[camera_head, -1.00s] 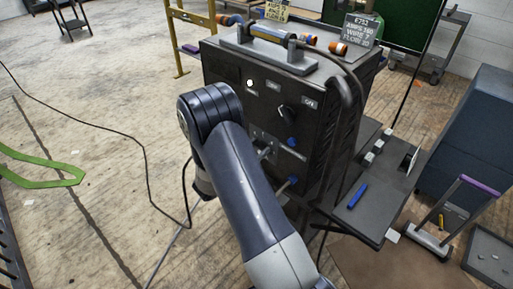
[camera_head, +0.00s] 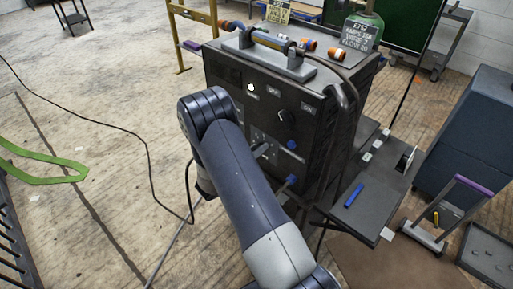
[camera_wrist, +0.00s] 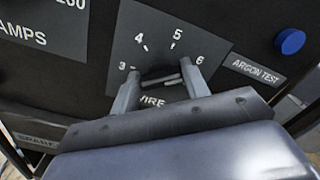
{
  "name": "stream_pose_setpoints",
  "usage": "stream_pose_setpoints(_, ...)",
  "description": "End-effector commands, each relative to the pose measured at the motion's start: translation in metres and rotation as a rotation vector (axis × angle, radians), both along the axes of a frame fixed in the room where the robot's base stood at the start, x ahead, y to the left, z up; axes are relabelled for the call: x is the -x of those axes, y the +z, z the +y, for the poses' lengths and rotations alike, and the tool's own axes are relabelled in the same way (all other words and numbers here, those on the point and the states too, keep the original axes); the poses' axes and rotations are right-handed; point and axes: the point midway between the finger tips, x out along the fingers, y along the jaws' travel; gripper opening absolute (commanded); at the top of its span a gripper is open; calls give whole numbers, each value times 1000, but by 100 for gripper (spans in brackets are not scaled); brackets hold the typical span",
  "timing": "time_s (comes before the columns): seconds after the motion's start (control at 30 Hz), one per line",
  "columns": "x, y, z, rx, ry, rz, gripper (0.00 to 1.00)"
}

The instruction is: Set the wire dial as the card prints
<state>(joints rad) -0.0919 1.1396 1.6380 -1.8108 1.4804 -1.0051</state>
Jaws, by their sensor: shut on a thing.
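The wire dial (camera_wrist: 160,80) is on a dark front panel, with a plate marked 3, 4, 5 and 6 around it and WIRE below. My gripper (camera_wrist: 159,84) is shut on its knob, a finger on each side. The knob is mostly hidden, so I cannot tell which number it points to. In the head view my arm hides most of my gripper.
A blue button (camera_wrist: 290,42) marked ARGON TEST is right of the dial. A panel marked AMPS (camera_wrist: 40,35) is upper left. A side shelf (camera_head: 365,210) with a blue marker (camera_head: 354,195) juts out right. A black cable (camera_head: 120,130) lies on the floor.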

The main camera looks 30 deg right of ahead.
Motion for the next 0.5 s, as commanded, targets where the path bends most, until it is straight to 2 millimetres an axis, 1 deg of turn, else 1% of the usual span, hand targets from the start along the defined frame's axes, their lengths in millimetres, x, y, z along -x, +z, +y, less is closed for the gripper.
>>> stream_pose_setpoints(0.2, -1, 0, 0, 15, 1, 38, 21)
stream_pose_setpoints(0.5, -1, 0, 0, 17, 1, 44, 21)
